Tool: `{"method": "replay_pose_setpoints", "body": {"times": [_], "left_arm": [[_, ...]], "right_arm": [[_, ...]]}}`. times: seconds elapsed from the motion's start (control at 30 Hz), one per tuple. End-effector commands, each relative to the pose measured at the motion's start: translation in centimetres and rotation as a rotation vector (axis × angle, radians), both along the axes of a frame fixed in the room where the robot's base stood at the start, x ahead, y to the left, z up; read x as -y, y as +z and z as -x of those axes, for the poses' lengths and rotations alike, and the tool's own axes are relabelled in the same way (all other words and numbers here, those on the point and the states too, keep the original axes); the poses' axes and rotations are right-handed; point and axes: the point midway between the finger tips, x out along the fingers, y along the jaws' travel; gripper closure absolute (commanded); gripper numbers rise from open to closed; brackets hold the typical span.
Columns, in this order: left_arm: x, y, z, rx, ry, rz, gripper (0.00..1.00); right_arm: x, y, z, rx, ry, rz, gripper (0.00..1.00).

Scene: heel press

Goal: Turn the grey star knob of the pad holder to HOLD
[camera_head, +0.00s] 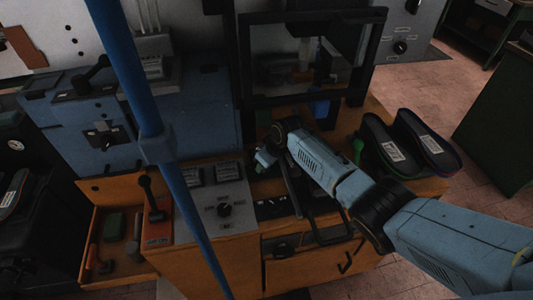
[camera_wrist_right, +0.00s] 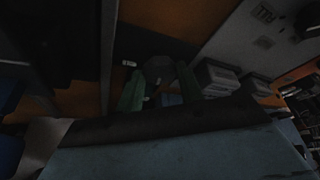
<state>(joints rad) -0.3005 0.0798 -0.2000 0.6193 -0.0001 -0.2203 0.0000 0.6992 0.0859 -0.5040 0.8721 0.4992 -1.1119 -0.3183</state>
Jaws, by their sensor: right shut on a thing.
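My right arm comes in from the right in the head view and ends at the wooden bench in front of the press. My right gripper (camera_head: 266,161) is low beside the press frame, and its wrist hides part of what it holds. In the right wrist view, its two green fingers (camera_wrist_right: 159,88) are shut on a dark grey round knob (camera_wrist_right: 158,68), which looks like the star knob of the pad holder. The view is dark; the knob's pointing direction and any HOLD mark cannot be read. My left gripper is in neither view.
A grey panel (camera_head: 238,190) with a black rotary knob (camera_head: 224,209) stands left of the gripper. A red-based lever (camera_head: 156,214) is beside it. Two dark shoe parts (camera_head: 410,143) lie at right. A blue bar (camera_head: 138,80) crosses the left. The press frame (camera_head: 243,70) rises behind.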

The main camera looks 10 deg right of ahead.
Motion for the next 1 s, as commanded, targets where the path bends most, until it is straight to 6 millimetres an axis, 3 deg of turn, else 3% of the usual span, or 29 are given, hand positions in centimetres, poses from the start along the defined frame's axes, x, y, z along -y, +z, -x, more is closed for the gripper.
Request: {"method": "replay_pose_setpoints", "body": {"times": [0.1, 0.4, 1.0], "left_arm": [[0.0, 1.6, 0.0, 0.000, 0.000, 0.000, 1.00], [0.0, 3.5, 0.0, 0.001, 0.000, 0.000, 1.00], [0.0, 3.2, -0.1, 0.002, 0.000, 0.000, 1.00]], "right_arm": [[-0.2, 0.4, 0.2, -0.003, -0.109, 0.000, 0.86], [-0.5, 0.2, 0.2, -0.002, -0.393, -0.001, 0.86], [-0.9, -0.1, 0.1, 0.000, -0.859, 0.001, 0.86]]}}
